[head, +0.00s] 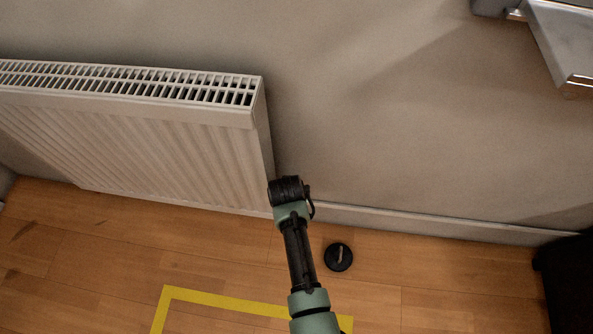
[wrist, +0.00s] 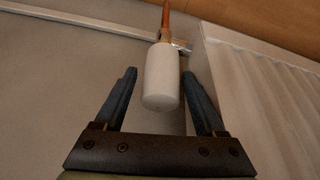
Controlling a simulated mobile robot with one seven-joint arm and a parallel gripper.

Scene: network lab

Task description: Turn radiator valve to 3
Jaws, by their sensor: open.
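The radiator valve (wrist: 161,82) is a white rounded cylinder in the wrist view, with a metal fitting and a copper pipe (wrist: 166,20) behind it. My gripper (wrist: 160,80) is open, with one dark finger on each side of the valve head. The right finger is close to the valve; I cannot tell whether it touches. No number marks are readable on the valve. In the head view my gripper (head: 287,190) is at the right lower end of the white radiator (head: 170,145), and the arm hides the valve.
The radiator also fills the right of the wrist view (wrist: 265,110). A black round object (head: 338,257) lies on the wooden floor. Yellow tape (head: 225,303) marks the floor. A metal shelf (head: 560,45) is at upper right and a dark object (head: 568,280) at lower right.

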